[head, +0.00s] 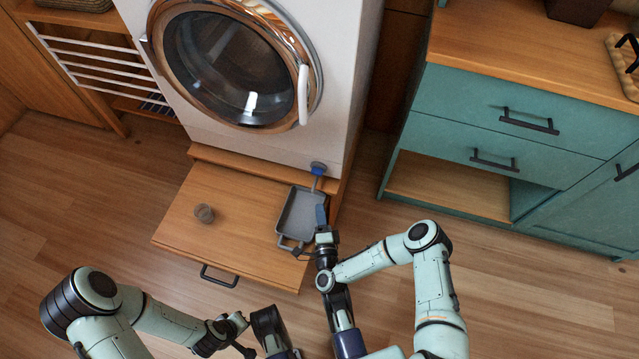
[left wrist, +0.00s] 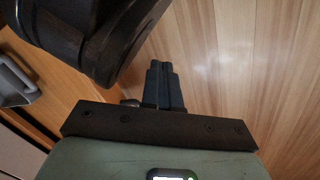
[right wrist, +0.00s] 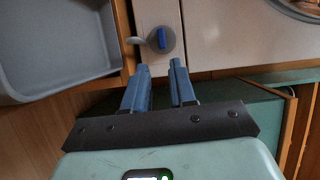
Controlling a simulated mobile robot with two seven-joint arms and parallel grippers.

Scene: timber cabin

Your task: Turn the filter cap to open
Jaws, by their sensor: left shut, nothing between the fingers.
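The filter cap (head: 318,168) is on the lower right of the white washing machine's front. In the right wrist view the cap (right wrist: 153,43) is a round grey disc with a blue grip bar standing upright. My right gripper (head: 321,214) is in front of the cap and apart from it. In the right wrist view its blue fingers (right wrist: 159,68) are parted, with nothing between them, and point towards the cap. My left gripper (left wrist: 164,72) is shut and empty, above the floor in the left wrist view.
A grey tray (head: 301,211) lies on the pulled-out wooden drawer (head: 235,232), left of my right gripper. A small cup (head: 204,213) stands on the drawer. The washer door (head: 232,68) is above. A teal cabinet (head: 480,130) stands right, with clear floor in front.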

